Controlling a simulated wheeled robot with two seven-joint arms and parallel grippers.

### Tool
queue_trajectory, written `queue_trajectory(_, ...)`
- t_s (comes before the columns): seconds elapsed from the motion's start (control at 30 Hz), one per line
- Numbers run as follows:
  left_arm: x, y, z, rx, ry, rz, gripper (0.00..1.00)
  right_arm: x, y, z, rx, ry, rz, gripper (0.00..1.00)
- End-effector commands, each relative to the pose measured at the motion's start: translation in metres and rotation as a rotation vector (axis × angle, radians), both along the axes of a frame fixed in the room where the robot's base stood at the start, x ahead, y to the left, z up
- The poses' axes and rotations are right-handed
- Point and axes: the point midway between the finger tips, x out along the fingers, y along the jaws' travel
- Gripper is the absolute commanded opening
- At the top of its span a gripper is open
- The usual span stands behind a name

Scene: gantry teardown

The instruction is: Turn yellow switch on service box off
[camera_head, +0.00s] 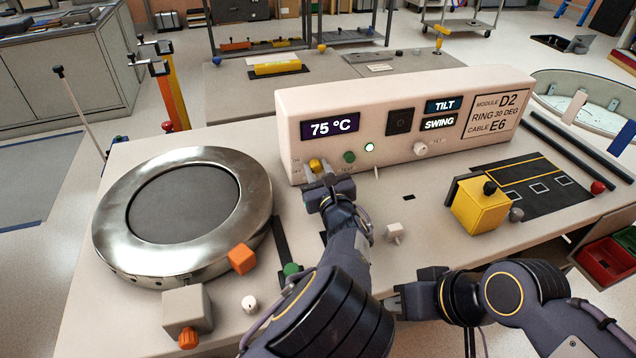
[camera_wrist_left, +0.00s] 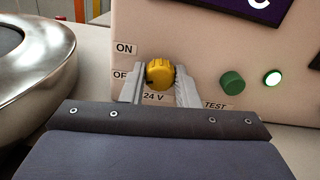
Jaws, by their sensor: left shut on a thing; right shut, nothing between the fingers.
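The service box (camera_head: 430,105) is a long cream housing at the back of the bench, with a display reading 75 °C. Its yellow switch (camera_wrist_left: 160,74) is a ribbed round knob at the box's left end, beside ON and OFF labels and above a 24 V label. My left gripper (camera_head: 318,172) is at the box face with its fingers on either side of the yellow knob, shut on it. The knob's dark pointer mark faces lower left, towards the partly hidden OFF label. My right gripper (camera_head: 395,303) is shut and empty over the front of the bench.
A green button (camera_wrist_left: 232,83) and a lit green lamp (camera_wrist_left: 272,78) sit right of the switch. A large metal ring (camera_head: 180,215) lies left on the bench. A yellow block (camera_head: 480,207) stands right. A small white switch (camera_head: 394,232) is between the arms.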

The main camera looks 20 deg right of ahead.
Motion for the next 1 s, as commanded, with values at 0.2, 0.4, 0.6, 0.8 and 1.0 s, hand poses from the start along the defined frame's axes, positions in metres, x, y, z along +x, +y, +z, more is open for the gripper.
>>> queue_trajectory(0.2, 0.000, 0.000, -0.009, -0.214, -0.008, 0.000, 0.05, 0.000, 0.000, -0.051, 0.000, 0.000, 0.000, 0.00)
queue_trajectory(0.4, 0.000, 0.000, -0.010, -0.403, -0.015, -0.001, 0.05, 0.000, 0.000, -0.089, 0.000, 0.000, 0.000, 0.00)
queue_trajectory(0.6, 0.000, 0.000, -0.010, -0.594, -0.021, -0.001, 0.05, 0.000, 0.000, -0.127, 0.000, 0.000, 0.000, 0.00)
queue_trajectory(0.8, 0.000, 0.001, -0.010, -0.782, -0.027, -0.001, 0.05, 0.000, 0.000, -0.163, 0.000, 0.000, 0.000, 0.00)
queue_trajectory(1.0, 0.000, 0.001, -0.008, -0.952, -0.033, 0.000, 0.05, 0.000, 0.000, -0.193, 0.000, 0.000, 0.000, 0.00)
